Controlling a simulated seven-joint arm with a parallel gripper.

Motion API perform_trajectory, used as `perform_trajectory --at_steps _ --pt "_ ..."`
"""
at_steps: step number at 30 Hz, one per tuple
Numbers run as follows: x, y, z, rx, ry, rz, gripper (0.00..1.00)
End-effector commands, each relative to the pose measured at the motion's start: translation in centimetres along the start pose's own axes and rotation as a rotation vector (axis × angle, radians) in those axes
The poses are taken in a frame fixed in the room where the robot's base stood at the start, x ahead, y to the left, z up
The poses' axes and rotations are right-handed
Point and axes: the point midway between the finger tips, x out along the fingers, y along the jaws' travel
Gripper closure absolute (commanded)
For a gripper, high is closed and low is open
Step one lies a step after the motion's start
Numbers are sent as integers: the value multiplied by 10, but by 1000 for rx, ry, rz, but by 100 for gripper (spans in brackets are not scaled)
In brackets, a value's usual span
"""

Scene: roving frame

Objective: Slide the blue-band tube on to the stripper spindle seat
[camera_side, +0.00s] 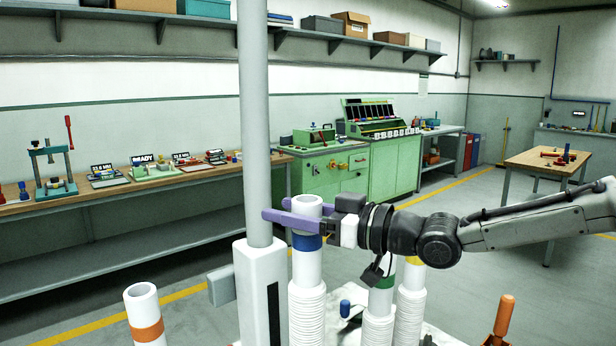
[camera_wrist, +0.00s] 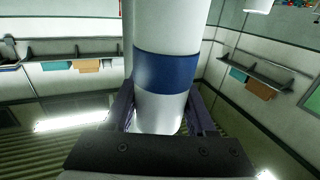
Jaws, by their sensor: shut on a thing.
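The blue-band tube (camera_side: 307,268) is white, hollow and upright, with a blue ring near its top. My gripper (camera_side: 276,209), with purple fingers, is shut around it just above the ring in the side view. In the wrist view the tube (camera_wrist: 165,115) fills the middle, its blue ring clear, with my gripper's dark fingers (camera_wrist: 160,108) on both sides. A ribbed white column (camera_side: 307,315) continues straight below the tube; I cannot tell whether they are joined or only touching. I cannot pick out the stripper spindle seat for certain.
An orange-band tube (camera_side: 146,328) stands at lower left. Green-band (camera_side: 380,297) and yellow-band (camera_side: 412,275) tubes stand close to the right, under my wrist. A white post (camera_side: 257,300) with a tall grey pole (camera_side: 254,120) is just left of the held tube. Benches line the back wall.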

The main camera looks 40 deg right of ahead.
Motion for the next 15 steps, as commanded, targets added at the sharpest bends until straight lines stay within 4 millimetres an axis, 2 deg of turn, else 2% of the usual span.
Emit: perform_trajectory --at_steps 4,15 --pt "-3 -11 4 0 4 -24 100" --pt "-4 -11 4 0 4 -23 100"
